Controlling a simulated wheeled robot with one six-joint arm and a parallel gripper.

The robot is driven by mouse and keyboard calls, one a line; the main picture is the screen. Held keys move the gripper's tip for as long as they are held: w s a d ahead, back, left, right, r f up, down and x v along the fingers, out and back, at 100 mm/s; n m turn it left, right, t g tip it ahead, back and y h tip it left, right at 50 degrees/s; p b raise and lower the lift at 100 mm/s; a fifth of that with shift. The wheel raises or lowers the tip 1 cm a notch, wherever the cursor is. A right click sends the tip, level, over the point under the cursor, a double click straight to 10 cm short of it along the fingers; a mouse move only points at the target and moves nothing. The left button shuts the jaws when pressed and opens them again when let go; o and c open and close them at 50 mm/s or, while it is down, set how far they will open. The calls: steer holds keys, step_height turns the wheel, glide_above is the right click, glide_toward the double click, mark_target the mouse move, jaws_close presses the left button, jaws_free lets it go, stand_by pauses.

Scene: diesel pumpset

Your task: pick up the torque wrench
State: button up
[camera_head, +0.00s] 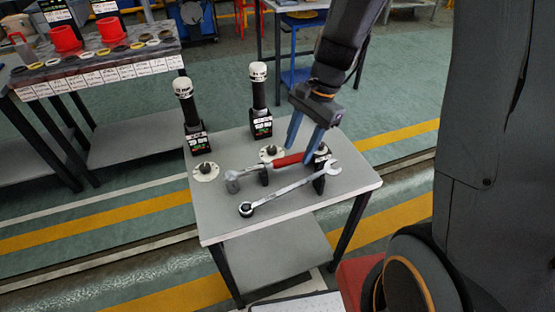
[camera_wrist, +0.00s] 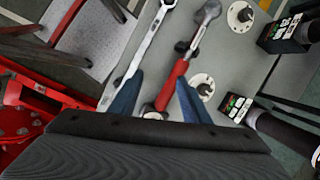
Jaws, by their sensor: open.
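The torque wrench has a red handle (camera_head: 290,160) and a silver ratchet head (camera_head: 233,182). It rests on small black supports on a grey table. In the wrist view, its red handle (camera_wrist: 172,84) lies between my fingers, with its silver head toward the top. My gripper (camera_head: 299,156) is open, with its two blue fingers pointing down at the handle. It also shows in the wrist view (camera_wrist: 159,79). I cannot tell whether either finger touches the handle. The near end of the handle is partly hidden by the gripper.
A plain silver wrench (camera_head: 285,192) lies close alongside, and my left finger in the wrist view overlaps it. Two black-and-white tools (camera_head: 260,100) (camera_head: 187,113) stand at the table's (camera_head: 222,222) back. White round discs (camera_head: 206,171) lie nearby. The table's front left is clear.

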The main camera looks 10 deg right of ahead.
mark_target(279, 160)
steer(key=w+a+m, duration=0.1)
steer(key=m, duration=0.1)
steer(key=w+a+f+m+y, duration=0.1)
steer(key=w, duration=0.1)
steer(key=shift+w+m+p, duration=0.15)
steer(key=shift+m+p, duration=0.25)
steer(key=shift+w+a+f, duration=0.1)
steer(key=shift+a+f, duration=0.05)
steer(key=shift+f, duration=0.1)
steer(key=shift+p+x, duration=1.05)
steer(key=shift+x, duration=2.45)
steer(key=shift+a+r, duration=0.1)
steer(key=shift+a, duration=0.05)
jaws_close()
